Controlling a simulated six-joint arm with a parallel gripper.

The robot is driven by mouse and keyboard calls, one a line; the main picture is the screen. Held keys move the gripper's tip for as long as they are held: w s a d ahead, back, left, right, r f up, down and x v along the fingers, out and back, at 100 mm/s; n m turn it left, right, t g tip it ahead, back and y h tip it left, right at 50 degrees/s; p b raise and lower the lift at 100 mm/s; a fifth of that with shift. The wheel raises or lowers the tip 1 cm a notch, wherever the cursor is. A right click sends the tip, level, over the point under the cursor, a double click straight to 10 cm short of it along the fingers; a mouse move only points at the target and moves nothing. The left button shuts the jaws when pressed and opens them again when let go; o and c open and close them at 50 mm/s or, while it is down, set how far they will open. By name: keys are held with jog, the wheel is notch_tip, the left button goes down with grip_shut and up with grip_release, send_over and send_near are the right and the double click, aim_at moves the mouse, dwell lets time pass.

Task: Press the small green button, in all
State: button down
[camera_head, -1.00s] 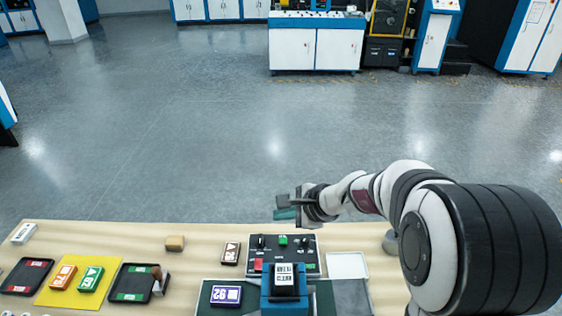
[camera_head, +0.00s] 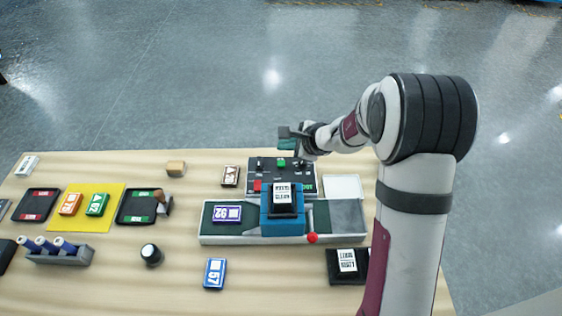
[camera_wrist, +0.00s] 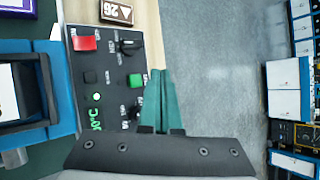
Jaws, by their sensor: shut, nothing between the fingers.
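The small green button (camera_head: 281,162) sits on a black control panel (camera_head: 250,170) behind the blue machine. It also shows in the wrist view (camera_wrist: 136,80), just left of the teal fingers. My gripper (camera_head: 286,145) is shut and empty, near the panel's far edge. In the wrist view its closed fingertips (camera_wrist: 157,72) appear just right of the green button, with a gap in the picture. Their height over the panel is hard to tell.
A red button (camera_wrist: 86,43) and black knobs (camera_wrist: 130,45) share the panel. The blue machine (camera_head: 270,222) stands in front of it, with a red-knobbed lever (camera_head: 312,238). A white tray (camera_head: 343,186) lies to the right, and a brown card block (camera_head: 230,176) to the left.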

aim_at(285, 165)
jog(key=shift+f, duration=1.85)
dwell(0.6)
jog(key=shift+f, duration=0.45)
